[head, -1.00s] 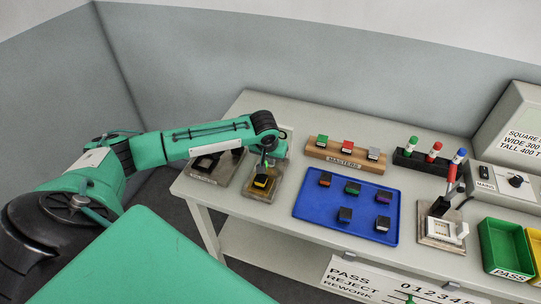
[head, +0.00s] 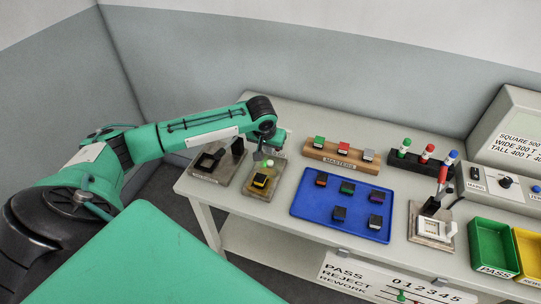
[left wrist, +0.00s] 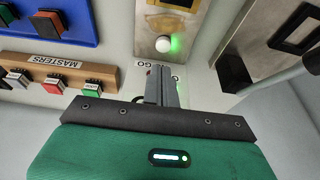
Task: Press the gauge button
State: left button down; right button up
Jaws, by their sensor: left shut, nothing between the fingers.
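The gauge (head: 254,190) is a tan metal plate at the left end of the bench, with a black and yellow connector (head: 260,181) seated on it. Its round button (head: 269,163) sits behind the connector, with a green glow beside it. In the left wrist view the button (left wrist: 163,44) is white, with green light at its right. My left gripper (head: 258,155) is shut and empty, close above the back of the gauge. In the left wrist view its fingertips (left wrist: 158,70) are near the button, with a visible gap in the picture. My right gripper is not in view.
A second fixture (head: 206,176) stands left of the gauge. To the right are the masters rack (head: 340,160), a blue tray (head: 316,208) with several connectors, a lever fixture (head: 420,232) and a green bin (head: 480,238).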

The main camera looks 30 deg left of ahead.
pick_arm(q)
jog(key=b+v, duration=0.1)
jog(key=v, duration=0.5)
jog(key=shift+a+r, duration=0.15)
jog(key=shift+r, duration=0.1)
dwell(0.5)
